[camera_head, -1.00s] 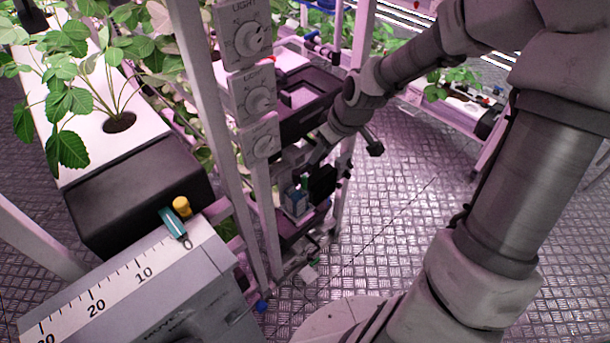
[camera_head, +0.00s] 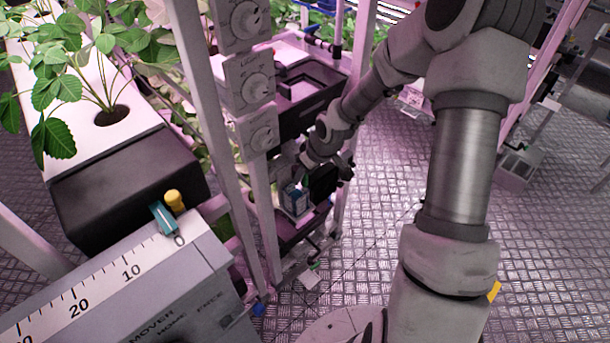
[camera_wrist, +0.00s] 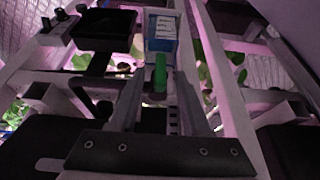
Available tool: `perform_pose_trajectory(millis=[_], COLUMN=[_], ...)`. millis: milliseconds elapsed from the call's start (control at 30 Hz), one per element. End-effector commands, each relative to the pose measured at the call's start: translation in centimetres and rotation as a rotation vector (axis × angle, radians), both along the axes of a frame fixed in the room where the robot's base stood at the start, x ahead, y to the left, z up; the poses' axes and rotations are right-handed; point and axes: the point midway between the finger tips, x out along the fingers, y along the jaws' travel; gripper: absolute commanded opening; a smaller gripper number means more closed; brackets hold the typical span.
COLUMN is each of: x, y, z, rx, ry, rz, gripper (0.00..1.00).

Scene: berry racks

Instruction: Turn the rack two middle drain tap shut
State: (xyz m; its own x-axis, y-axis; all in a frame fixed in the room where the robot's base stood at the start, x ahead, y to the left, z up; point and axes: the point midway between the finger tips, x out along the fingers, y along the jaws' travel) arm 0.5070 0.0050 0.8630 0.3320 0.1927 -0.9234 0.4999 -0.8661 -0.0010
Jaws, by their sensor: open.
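My gripper (camera_wrist: 167,72) points away from the wrist camera, with its two fingers apart. A short green upright piece (camera_wrist: 160,82) shows between or just beyond the fingers; it may be a tap handle, and I cannot tell whether they touch it. A small blue box with a white label (camera_wrist: 162,30) is just beyond; it also shows in the head view (camera_head: 295,201), low on the rack. In the head view my gripper is mostly hidden behind the wrist and the rack post. I cannot clearly make out the middle drain tap or its position.
A rack post with several white dials (camera_head: 258,132) stands left of my wrist. A black tray (camera_head: 308,104) is behind and above. A grey box with a scale (camera_head: 130,290) and a teal slider fills the lower left.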

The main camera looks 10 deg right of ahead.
Motion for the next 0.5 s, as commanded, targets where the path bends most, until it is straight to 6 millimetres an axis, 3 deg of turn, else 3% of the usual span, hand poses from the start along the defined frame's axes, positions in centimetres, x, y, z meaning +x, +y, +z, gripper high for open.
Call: perform_pose_trajectory(millis=[300, 500], x=[0.08, 0.06], y=[0.03, 0.04], z=[-0.18, -0.18], rx=[0.000, 0.000], ry=[0.000, 0.000], rz=[0.000, 0.000], gripper=[0.46, 0.10])
